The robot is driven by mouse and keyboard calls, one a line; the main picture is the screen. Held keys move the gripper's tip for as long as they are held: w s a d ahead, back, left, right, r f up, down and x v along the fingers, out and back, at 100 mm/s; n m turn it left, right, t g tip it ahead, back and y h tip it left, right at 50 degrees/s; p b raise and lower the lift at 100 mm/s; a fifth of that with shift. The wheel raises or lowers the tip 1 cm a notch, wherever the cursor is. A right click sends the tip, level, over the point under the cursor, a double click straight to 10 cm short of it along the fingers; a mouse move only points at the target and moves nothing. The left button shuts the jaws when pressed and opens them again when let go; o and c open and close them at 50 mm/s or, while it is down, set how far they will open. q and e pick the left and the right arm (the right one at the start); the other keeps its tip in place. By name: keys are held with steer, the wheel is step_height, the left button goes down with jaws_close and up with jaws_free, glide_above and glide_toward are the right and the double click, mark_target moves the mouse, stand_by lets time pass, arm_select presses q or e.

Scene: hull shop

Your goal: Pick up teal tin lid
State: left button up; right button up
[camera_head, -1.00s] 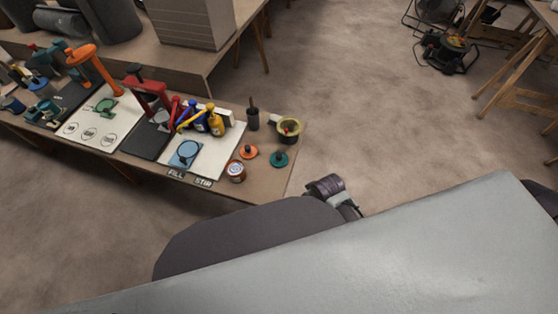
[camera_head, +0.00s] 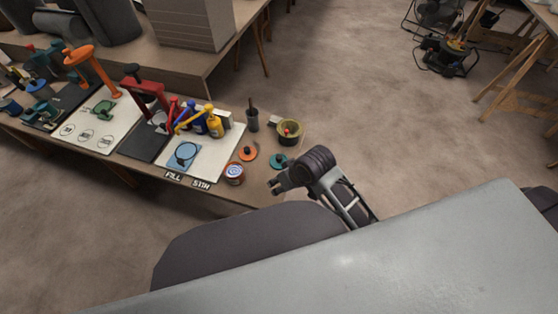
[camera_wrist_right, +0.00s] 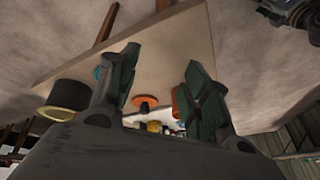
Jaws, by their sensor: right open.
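The teal tin lid (camera_head: 279,161) lies flat near the right end of the workbench, to the right of an orange lid (camera_head: 248,153). My right gripper (camera_head: 277,187) is open and empty, just in front of the teal lid in the head view, apart from it. In the right wrist view the open fingers (camera_wrist_right: 160,88) frame the orange lid (camera_wrist_right: 145,102). A bit of the teal lid (camera_wrist_right: 97,73) shows beside the left-hand finger, which hides the rest. My left gripper is not in view.
An open tin (camera_head: 234,173) stands left of the gripper. A dark pot with a yellowish rim (camera_head: 289,131) stands behind the teal lid, and a dark cup (camera_head: 252,121) with a handle sticking up is nearby. The workbench (camera_head: 225,194) ends just right of the lid.

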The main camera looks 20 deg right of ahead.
steer(key=shift+w+a+r+n+g+y, duration=0.45)
steer(key=shift+w+a+r, duration=0.8)
steer(key=shift+a, duration=1.55)
steer(key=shift+w+a+r+n+g+y, duration=0.25)
steer(key=shift+w+a+r+g, duration=0.65)
steer(key=shift+a, duration=1.9)
steer(key=w+d+r+m+h, duration=0.2)
steer(key=w+d, duration=0.2)
steer(key=d, duration=0.3)
steer(key=w+d+r+m+g+h, duration=0.1)
steer(key=w+d+m+h, duration=0.1)
steer(key=w+d, duration=0.3)
steer(key=shift+d+r+m, duration=0.35)
steer(key=shift+d+m, duration=0.45)
steer(key=shift+d, duration=0.25)
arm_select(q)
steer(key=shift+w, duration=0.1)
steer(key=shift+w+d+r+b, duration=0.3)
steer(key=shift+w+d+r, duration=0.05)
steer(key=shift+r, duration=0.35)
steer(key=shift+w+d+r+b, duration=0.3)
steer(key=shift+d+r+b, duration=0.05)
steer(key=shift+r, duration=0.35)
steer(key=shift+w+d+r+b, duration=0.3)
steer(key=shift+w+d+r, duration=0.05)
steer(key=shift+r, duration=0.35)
arm_select(e)
glide_above(280, 158)
steer(key=shift+a+f, duration=0.1)
steer(key=shift+f, duration=4.25)
